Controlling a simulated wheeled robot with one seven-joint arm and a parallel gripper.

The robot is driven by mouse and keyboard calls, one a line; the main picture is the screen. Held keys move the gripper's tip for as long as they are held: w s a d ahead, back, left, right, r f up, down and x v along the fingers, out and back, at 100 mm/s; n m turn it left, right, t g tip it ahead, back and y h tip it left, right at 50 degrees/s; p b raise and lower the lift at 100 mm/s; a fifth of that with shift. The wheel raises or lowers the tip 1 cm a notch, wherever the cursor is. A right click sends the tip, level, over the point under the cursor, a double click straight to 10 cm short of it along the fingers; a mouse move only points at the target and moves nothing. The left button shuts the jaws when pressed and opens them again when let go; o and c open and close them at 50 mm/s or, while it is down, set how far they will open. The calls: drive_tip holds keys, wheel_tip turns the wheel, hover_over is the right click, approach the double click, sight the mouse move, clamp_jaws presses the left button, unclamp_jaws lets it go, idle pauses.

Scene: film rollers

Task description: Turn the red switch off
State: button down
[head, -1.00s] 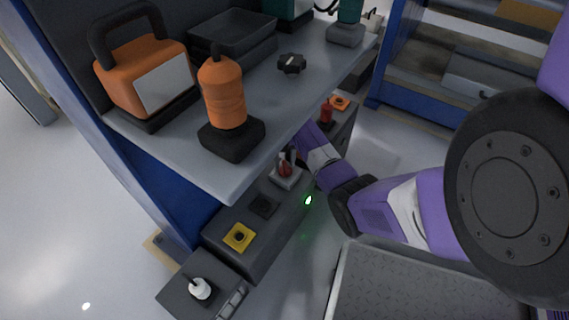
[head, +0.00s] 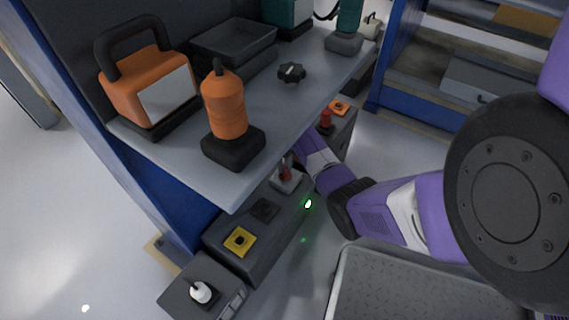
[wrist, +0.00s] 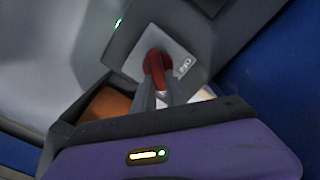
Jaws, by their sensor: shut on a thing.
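The red switch (wrist: 153,62) is a red lever on a light grey square plate (wrist: 137,66) with a label reading OFF (wrist: 184,67) beside it. In the head view the red switch (head: 285,173) sits on the low dark box under the shelf. My gripper (wrist: 160,90) is shut on the red lever in the wrist view, its grey fingers close around the lever's near end. In the head view my purple gripper body (head: 313,152) reaches in from the right, and the fingers are mostly hidden.
A yellow button plate (head: 240,241) and a dark plate (head: 264,209) are on the same box. Another red knob (head: 326,121) stands further back.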

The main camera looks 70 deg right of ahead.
drive_tip(key=n+p, duration=0.3)
drive_tip(key=p, duration=0.1)
drive_tip(key=shift+w+a+r, duration=0.15)
drive_tip(key=shift+a+r, duration=0.1)
drive_tip(key=shift+r, duration=0.05)
drive_tip(key=n+p, duration=0.1)
drive_tip(key=n, duration=0.1)
drive_tip(key=n+p, duration=0.1)
drive_tip(key=n, duration=0.1)
drive_tip(key=n+p, duration=0.1)
drive_tip(key=p, duration=0.1)
drive_tip(key=shift+w+a+f+n, duration=0.2)
drive_tip(key=shift+a+n, duration=0.1)
drive_tip(key=shift+n, duration=0.1)
drive_tip(key=n+p, duration=0.1)
drive_tip(key=n, duration=0.1)
drive_tip(key=n+p, duration=0.1)
drive_tip(key=n, duration=0.1)
drive_tip(key=shift+a, duration=0.3)
drive_tip(key=shift+s+a+f+n+p, duration=0.15)
drive_tip(key=shift+n+p, duration=0.2)
drive_tip(key=shift+n, duration=0.7)
drive_tip(key=shift+w+a+r+n+p, duration=0.1)
drive_tip(key=shift+n+p, duration=0.25)
drive_tip(key=shift+n, duration=0.7)
drive_tip(key=c, duration=1.4)
unclamp_jaws()
drive_tip(key=shift+o, duration=0.2)
drive_tip(key=shift+s, duration=0.1)
